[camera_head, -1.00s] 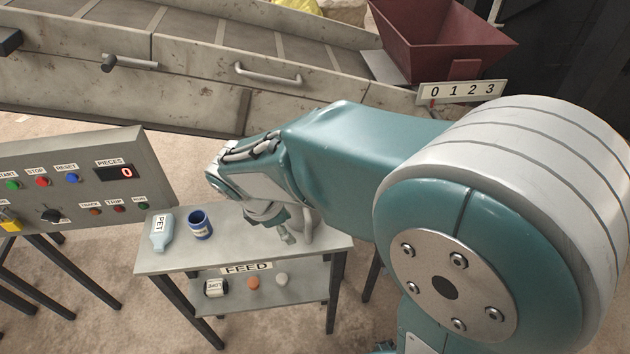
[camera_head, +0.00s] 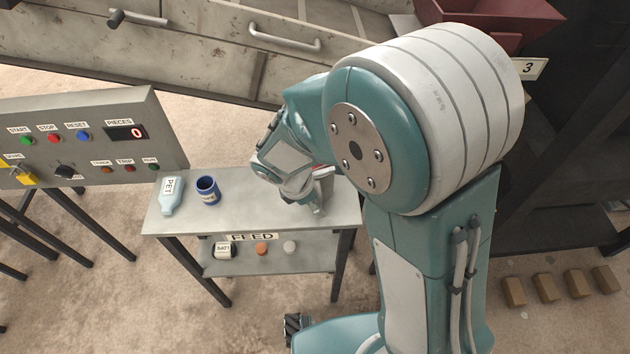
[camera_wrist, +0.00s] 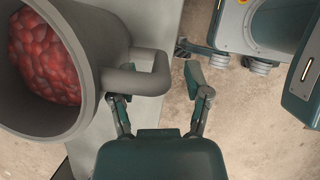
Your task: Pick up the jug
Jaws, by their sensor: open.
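The jug (camera_wrist: 88,50) is a grey vessel holding red lumps, at the upper left of the wrist view. Its squared handle (camera_wrist: 150,82) points right, toward my gripper. My gripper (camera_wrist: 158,88) is open. The left finger is at the handle and its tip is partly hidden by it; the right finger stands apart, right of the handle, over the floor. I cannot tell whether the left finger touches. In the head view, my gripper (camera_head: 318,208) is over the right end of the feed table, and my arm hides most of the jug.
The feed table (camera_head: 235,216) also bears a PET bottle (camera_head: 170,196) and a blue cup (camera_head: 208,190) at left. Small items sit on its lower shelf. A control panel (camera_head: 85,135) stands left, a conveyor (camera_head: 220,50) behind. Floor blocks (camera_head: 545,288) lie right.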

